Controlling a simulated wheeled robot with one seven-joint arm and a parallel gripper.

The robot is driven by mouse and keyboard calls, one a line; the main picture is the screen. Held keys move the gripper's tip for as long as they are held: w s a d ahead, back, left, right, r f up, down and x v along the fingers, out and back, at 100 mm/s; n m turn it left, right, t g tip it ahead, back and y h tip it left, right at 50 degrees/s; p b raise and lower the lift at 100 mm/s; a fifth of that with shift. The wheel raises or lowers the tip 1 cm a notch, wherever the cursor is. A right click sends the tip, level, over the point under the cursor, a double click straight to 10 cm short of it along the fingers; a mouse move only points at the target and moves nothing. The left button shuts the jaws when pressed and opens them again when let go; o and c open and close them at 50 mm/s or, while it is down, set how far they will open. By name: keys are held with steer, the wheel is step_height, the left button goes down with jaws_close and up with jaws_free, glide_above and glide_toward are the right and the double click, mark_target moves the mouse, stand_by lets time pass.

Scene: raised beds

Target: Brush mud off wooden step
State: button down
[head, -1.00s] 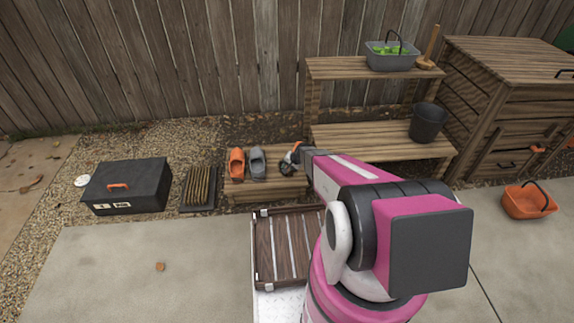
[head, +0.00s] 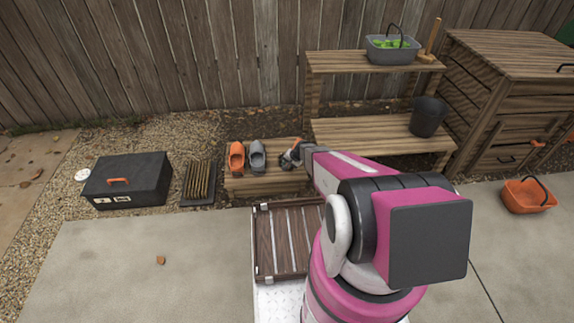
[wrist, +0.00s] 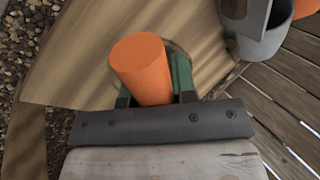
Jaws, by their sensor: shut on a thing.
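The wooden step (head: 250,186) is a low tan bench of planks on the gravel by the fence. My gripper (head: 293,156) is over its right end, seen small and partly hidden by my arm. In the wrist view my gripper (wrist: 158,88) is shut on an orange cylindrical handle (wrist: 140,66), between dark fingers with green pads. A broad tan shape lies behind the handle; I cannot tell whether it is the brush head or step wood. A brown patch shows beside the handle. Mud on the step is not clear in the head view.
Orange (head: 236,158) and grey (head: 257,157) clogs stand on the step's left part. A boot brush mat (head: 198,184) and black box (head: 128,180) are to the left. A potting bench (head: 370,135) with a dark bucket (head: 428,117) stands behind right. Open paving lies in front.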

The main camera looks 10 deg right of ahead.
steer(key=shift+f, duration=1)
steer(key=shift+a, duration=0.15)
